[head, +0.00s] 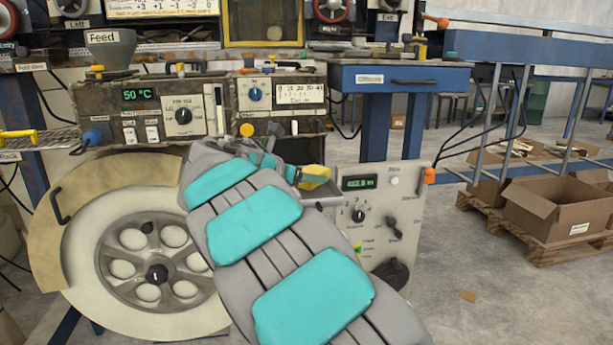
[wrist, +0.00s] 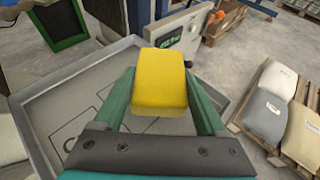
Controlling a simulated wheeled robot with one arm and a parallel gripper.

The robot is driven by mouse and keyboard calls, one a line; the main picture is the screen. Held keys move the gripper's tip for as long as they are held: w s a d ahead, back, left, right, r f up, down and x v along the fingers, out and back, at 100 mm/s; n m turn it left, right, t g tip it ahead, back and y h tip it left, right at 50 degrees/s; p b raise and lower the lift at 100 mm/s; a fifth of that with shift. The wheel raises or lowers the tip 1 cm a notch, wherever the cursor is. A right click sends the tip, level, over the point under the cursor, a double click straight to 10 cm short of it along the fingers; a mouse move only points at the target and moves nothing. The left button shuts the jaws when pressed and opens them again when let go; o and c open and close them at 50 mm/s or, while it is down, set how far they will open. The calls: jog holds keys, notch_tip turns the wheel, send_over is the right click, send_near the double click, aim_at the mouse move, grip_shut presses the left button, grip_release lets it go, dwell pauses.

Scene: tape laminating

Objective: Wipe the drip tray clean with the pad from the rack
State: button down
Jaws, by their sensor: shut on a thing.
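My gripper (wrist: 160,92) is shut on a yellow pad (wrist: 160,65), held between its two green fingers in the wrist view. In the head view the pad (head: 315,174) shows at the end of my arm, beside the machine. A grey tray with a raised rim (wrist: 75,72), which looks like the drip tray, lies below the pad in the wrist view. Dark outlines are marked on its floor. The pad and fingers cover part of the tray, and I cannot tell whether the pad touches it. In the head view my arm hides most of the tray.
A control panel (head: 407,183) with a green display stands just right of the pad. A large wheel (head: 120,238) is at the left. A blue bench (head: 400,78) is behind. Cardboard boxes (head: 555,210) sit on a pallet at the right, with open floor between.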

jog(key=shift+f, duration=1)
jog(key=shift+d+r, duration=0.1)
jog(key=shift+d, duration=0.05)
